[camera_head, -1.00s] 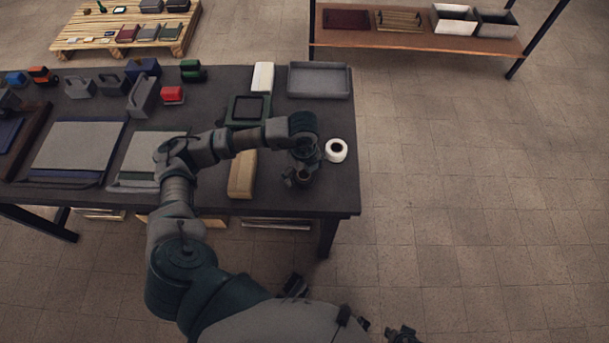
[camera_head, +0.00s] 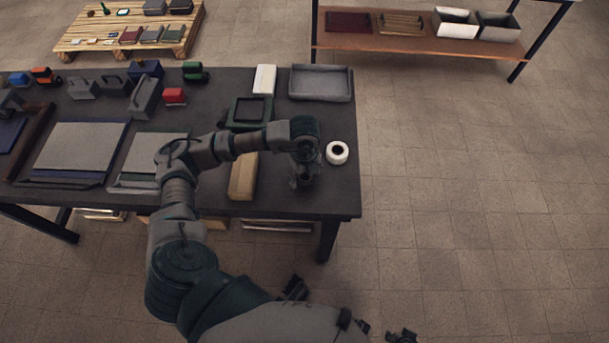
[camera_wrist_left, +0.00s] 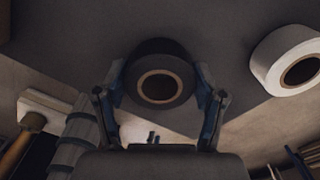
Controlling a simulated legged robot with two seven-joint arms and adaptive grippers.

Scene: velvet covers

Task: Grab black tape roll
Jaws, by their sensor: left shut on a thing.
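The black tape roll (camera_wrist_left: 160,80) stands out in the left wrist view, with a tan inner ring and the dark table behind it. My left gripper (camera_wrist_left: 160,97) has a finger on each side of the roll and is shut on it. In the head view my left gripper (camera_head: 303,180) is over the right part of the table, and the black roll is hard to make out against it. Of my right arm, only a small dark part at the bottom edge may show, and its jaws cannot be made out.
A white tape roll (camera_head: 337,153) lies just right of the gripper, also in the wrist view (camera_wrist_left: 288,60). A grey tray (camera_head: 320,83) is at the back. The table's right edge is close, with open floor beyond.

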